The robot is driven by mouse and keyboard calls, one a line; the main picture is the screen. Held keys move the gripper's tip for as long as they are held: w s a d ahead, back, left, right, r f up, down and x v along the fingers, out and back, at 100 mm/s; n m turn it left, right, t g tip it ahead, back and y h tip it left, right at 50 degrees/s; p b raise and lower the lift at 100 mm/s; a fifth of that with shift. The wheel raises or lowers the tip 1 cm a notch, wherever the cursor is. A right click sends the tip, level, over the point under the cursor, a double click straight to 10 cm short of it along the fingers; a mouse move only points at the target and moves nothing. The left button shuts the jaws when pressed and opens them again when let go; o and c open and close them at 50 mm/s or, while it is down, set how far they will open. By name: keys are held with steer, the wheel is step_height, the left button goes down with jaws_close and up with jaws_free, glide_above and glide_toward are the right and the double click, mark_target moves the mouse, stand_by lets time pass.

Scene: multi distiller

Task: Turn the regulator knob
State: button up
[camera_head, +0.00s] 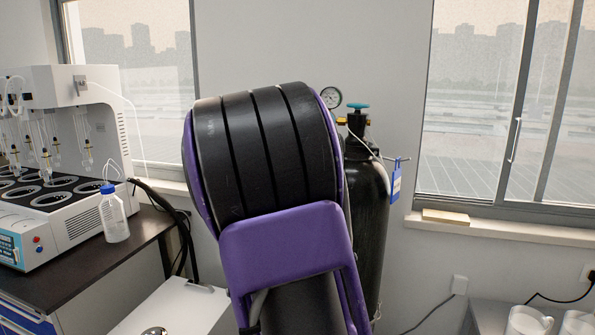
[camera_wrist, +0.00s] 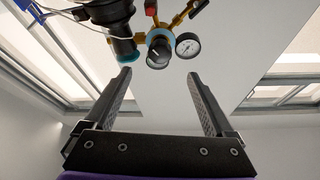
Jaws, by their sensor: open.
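The regulator knob (camera_wrist: 157,52) is black with a blue ring, in the upper middle of the wrist view. A round white-faced gauge (camera_wrist: 187,46) sits to its right on brass fittings. My gripper (camera_wrist: 160,78) is open and empty. In the picture, the knob lies just beyond and between its fingertips, apart from them. In the head view, the black gas cylinder (camera_head: 372,205) stands by the wall with a teal valve handwheel (camera_head: 358,106) and a gauge (camera_head: 331,97). My arm hides the knob and my gripper there.
In the wrist view the teal handwheel (camera_wrist: 127,58) is close to the left fingertip. A white distiller (camera_head: 85,110) and a bottle (camera_head: 114,215) stand on a dark bench at the left. White mugs (camera_head: 530,320) are at the lower right.

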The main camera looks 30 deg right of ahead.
steer(key=v, duration=0.6)
steer(key=shift+r, duration=0.1)
stand_by(0.3)
